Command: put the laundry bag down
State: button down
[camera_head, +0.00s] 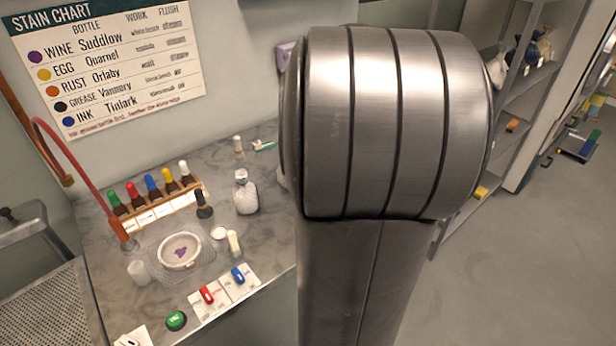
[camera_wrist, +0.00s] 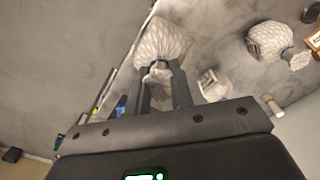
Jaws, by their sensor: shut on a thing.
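A white, knobbly laundry bag (camera_wrist: 160,40) with a narrow neck and a blue band shows in the wrist view. My gripper (camera_wrist: 162,72) is shut on its neck, with one finger on each side. The bag's body lies beyond the fingertips, near the edge of the grey marbled counter (camera_wrist: 215,25). I cannot tell whether it touches the counter. In the head view my arm covers the gripper and the held bag.
A similar white bag (camera_head: 245,193) stands on the counter; it also shows in the wrist view (camera_wrist: 268,41). Shelves (camera_head: 515,105) stand right, beside open floor.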

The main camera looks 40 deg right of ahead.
jog(key=shift+s+d+r, duration=0.35)
jog(key=shift+s+r, duration=0.05)
jog(key=shift+s, duration=0.1)
jog(key=shift+s+d+r, duration=0.3)
jog(key=shift+s+r, duration=0.05)
jog(key=shift+s, duration=0.15)
jog(key=shift+s+d+r, duration=0.15)
jog(key=shift+d+r, duration=0.05)
jog(key=shift+d, duration=0.1)
jog(key=w+d, duration=0.6)
jog(key=d, duration=0.5)
jog(key=w+d, duration=0.7)
jog(key=d, duration=0.4)
jog(key=w+a+f, duration=0.4)
jog(key=w+f, duration=0.6)
jog(key=shift+w+f+m, duration=0.25)
jog(key=shift+f+m, duration=0.1)
jog(key=shift+m, duration=0.05)
jog(key=shift+a, duration=0.1)
jog(key=c, duration=1.3)
grip_release()
jog(key=shift+f, duration=0.15)
